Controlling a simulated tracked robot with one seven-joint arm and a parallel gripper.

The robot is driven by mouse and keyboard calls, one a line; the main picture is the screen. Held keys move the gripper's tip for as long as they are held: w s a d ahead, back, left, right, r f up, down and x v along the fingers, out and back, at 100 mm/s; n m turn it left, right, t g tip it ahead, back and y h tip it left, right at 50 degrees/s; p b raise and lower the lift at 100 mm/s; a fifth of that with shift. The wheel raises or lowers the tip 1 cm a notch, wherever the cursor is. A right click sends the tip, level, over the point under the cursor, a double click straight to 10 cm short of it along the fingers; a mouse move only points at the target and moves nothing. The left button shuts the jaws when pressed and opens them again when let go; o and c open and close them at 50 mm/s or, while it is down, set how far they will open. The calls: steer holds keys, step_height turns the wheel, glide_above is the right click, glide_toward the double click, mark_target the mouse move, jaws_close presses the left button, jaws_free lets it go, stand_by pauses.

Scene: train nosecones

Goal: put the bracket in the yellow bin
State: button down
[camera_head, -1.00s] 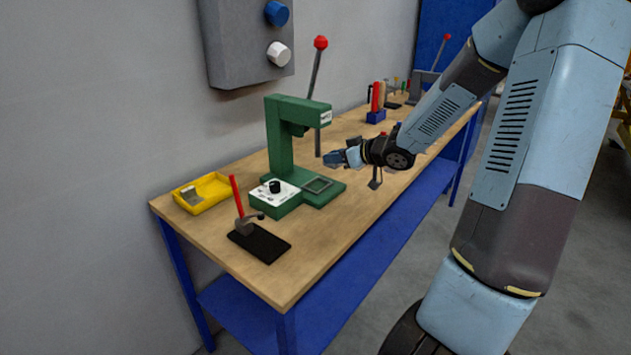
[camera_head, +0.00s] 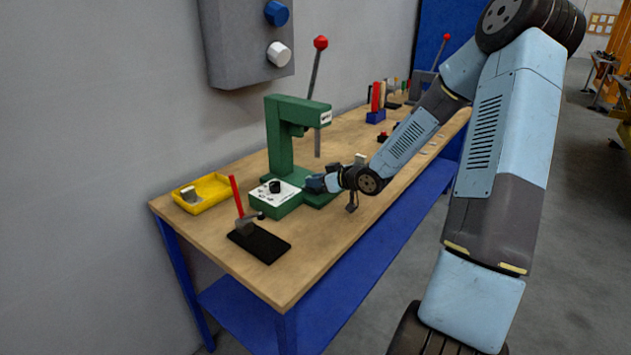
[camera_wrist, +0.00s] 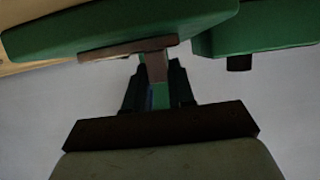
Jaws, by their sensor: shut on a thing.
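The yellow bin (camera_head: 215,187) stands at the left end of the workbench against the wall, with a small pale grey piece (camera_head: 190,194) at its front. My gripper (camera_head: 314,183) is low over the base of the green press, right of the bin and apart from it. In the wrist view my gripper (camera_wrist: 158,88) is shut on a brownish bracket (camera_wrist: 155,66), whose flat cross plate lies beyond the fingertips. In the head view I cannot make out the bracket clearly.
The green press (camera_head: 281,140), with its red-knobbed lever, stands between my gripper and the wall. A red-handled tool (camera_head: 238,203) stands on a black pad (camera_head: 260,244) in front of the bin. Bare bench top (camera_head: 318,245) lies at the front.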

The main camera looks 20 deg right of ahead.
steer(key=shift+f, duration=0.2)
steer(key=c, duration=1)
jaws_free()
steer(key=shift+o, duration=0.2)
